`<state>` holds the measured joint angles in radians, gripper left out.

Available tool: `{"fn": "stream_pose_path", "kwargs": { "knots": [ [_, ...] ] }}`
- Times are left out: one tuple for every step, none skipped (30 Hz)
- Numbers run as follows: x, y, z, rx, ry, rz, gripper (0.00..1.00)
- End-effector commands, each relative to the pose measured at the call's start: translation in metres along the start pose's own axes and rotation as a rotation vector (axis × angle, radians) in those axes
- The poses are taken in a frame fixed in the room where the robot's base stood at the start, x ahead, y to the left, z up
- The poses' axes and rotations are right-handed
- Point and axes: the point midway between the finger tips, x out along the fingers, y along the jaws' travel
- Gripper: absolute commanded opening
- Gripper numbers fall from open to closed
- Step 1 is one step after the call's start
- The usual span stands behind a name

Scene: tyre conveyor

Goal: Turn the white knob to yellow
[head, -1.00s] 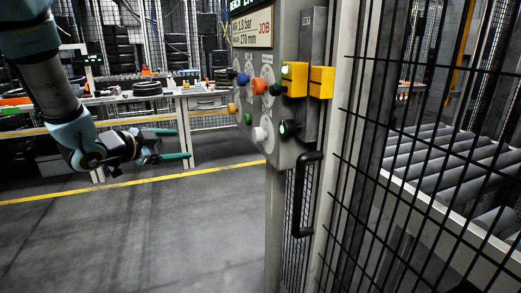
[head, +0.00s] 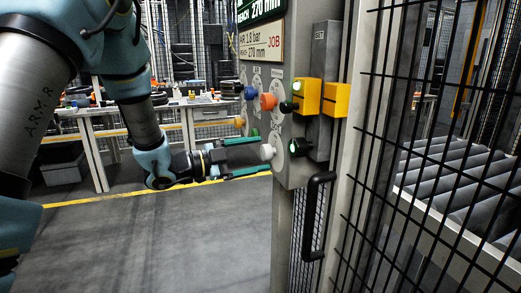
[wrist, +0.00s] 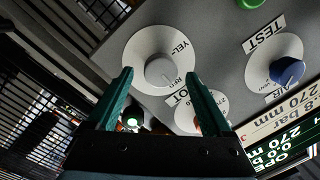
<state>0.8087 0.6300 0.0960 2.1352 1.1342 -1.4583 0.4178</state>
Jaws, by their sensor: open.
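The white knob (head: 267,152) is low on the grey control panel (head: 290,180). In the wrist view the knob (wrist: 160,72) sits on a round pale dial plate (wrist: 142,45). "YEL-" is printed on the plate at the upper right and a partly hidden "R" label at the lower right. I cannot tell where the knob points. My gripper (head: 258,156) is open, its two teal fingers reaching toward the panel on either side of the knob. In the wrist view the fingertips flank the knob with gaps visible; contact is not seen.
A blue knob (wrist: 287,71) on its own dial is beside it. A black handle (head: 317,215) and mesh fence (head: 420,170) stand right. Floor at left is clear.

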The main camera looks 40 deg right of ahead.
Motion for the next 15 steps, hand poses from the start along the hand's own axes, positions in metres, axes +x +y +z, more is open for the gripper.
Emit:
{"fn": "stream_pose_path", "kwargs": {
  "knots": [
    [0.006,-0.001,-0.001,-0.001,0.001,0.001,0.84],
    [0.009,0.0,-0.001,0.0,0.001,0.001,0.84],
    [0.012,0.0,-0.001,0.0,0.001,0.001,0.84],
    [0.013,0.0,-0.001,0.0,0.001,0.001,0.84],
    [0.015,0.0,-0.001,0.0,0.0,0.0,0.84],
    [0.016,0.0,0.0,0.0,-0.001,-0.001,0.84],
    [0.017,0.0,0.0,0.0,-0.001,-0.001,0.84],
    [0.017,0.0,0.0,0.0,-0.001,-0.001,0.84],
    [0.017,0.0,0.0,0.0,-0.001,-0.001,0.84],
    [0.017,0.0,0.0,0.0,-0.001,-0.001,0.84],
    [0.017,0.0,0.0,0.0,-0.001,-0.001,0.84],
    [0.017,0.0,0.0,0.0,-0.001,-0.001,0.84],
    [0.017,0.0,0.0,0.0,-0.001,-0.001,0.84],
    [0.017,0.0,0.0,0.0,-0.001,-0.001,0.84],
    [0.017,0.0,0.0,0.0,-0.001,-0.001,0.82]
  ]
}}
